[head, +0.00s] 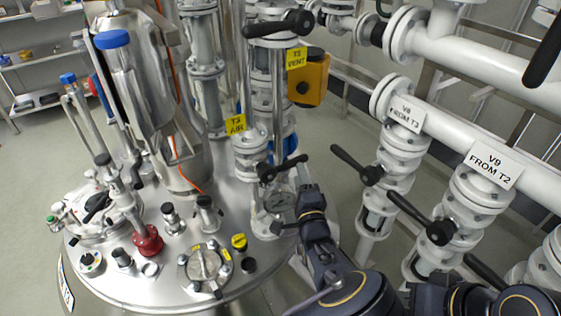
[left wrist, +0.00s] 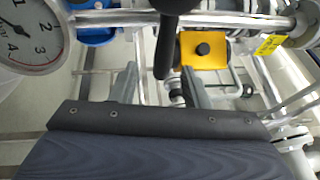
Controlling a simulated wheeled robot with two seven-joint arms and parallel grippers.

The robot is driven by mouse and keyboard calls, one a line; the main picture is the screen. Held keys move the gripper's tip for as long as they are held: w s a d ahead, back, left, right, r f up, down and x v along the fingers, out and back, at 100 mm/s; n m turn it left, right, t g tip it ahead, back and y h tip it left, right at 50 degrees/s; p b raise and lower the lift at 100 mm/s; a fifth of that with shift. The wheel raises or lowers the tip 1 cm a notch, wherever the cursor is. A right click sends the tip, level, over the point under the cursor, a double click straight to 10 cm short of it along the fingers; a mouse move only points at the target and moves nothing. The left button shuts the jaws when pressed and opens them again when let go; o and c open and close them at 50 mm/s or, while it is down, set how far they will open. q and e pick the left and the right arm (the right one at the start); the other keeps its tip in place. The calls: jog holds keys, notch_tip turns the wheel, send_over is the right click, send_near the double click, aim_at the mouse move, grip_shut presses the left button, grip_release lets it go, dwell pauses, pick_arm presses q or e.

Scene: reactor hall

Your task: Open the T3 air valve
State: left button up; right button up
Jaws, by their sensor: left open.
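The T3 air valve sits on a white flanged pipe above the steel vessel lid, under its yellow "T3 AIR" label (head: 235,125). Its black lever handle (head: 284,168) points right in the head view. My left gripper (head: 303,190) is just below and right of the handle. In the left wrist view the two fingers of my left gripper (left wrist: 160,85) are apart. A black handle (left wrist: 164,50) reaches down between them in the picture; I cannot tell whether it touches either finger. My right gripper is not in view.
A pressure gauge (head: 278,202) sits close beside the gripper and also shows in the left wrist view (left wrist: 28,32). A yellow box (head: 311,78) is by the T3 vent pipe.

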pick_arm(q)
jog(key=x, duration=0.7)
jog(key=shift+w+r, duration=0.25)
grip_shut()
